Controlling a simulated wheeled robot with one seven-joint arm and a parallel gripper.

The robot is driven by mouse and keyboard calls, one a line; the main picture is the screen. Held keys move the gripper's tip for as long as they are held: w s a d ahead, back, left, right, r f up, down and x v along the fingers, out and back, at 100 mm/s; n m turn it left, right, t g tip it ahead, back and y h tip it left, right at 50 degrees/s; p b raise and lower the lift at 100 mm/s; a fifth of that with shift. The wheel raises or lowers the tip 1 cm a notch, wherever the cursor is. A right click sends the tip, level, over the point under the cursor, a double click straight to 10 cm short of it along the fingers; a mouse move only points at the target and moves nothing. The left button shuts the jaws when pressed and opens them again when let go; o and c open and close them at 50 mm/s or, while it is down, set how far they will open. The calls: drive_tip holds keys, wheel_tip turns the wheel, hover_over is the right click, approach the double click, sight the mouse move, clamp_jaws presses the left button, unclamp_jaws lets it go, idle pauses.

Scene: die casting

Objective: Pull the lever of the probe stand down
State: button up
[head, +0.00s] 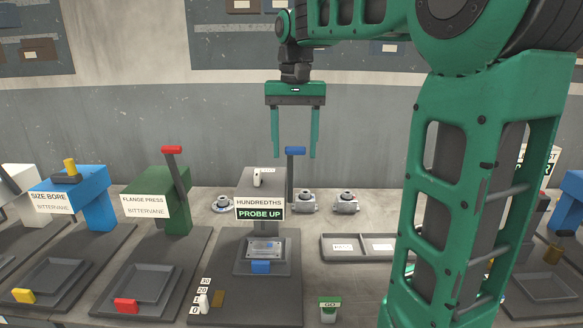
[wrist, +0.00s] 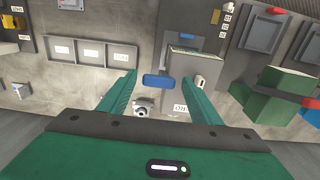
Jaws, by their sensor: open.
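The probe stand (head: 262,181) is a grey block with a sign reading HUNDREDTHS and PROBE UP. Its lever (head: 291,176) stands upright at the right side, with a blue handle (head: 295,151) on top. My gripper (head: 294,156) is open and empty, pointing down above the stand, with its fingertips at about the handle's height in the head view. In the wrist view the blue handle (wrist: 159,81) shows between the two fingertips (wrist: 158,77), apart from both; the depth between them is hard to tell. A grey metal part (head: 264,248) sits on the stand's base.
The green flange press (head: 177,190) with a red-handled lever stands to the left, beside the blue size bore stand (head: 97,200). A sectioned tray (head: 361,256) and a green-topped GO gauge (head: 329,308) are to the right.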

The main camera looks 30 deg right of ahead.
drive_tip(key=shift+f, duration=2.75)
drive_tip(key=shift+s, duration=0.1)
clamp_jaws()
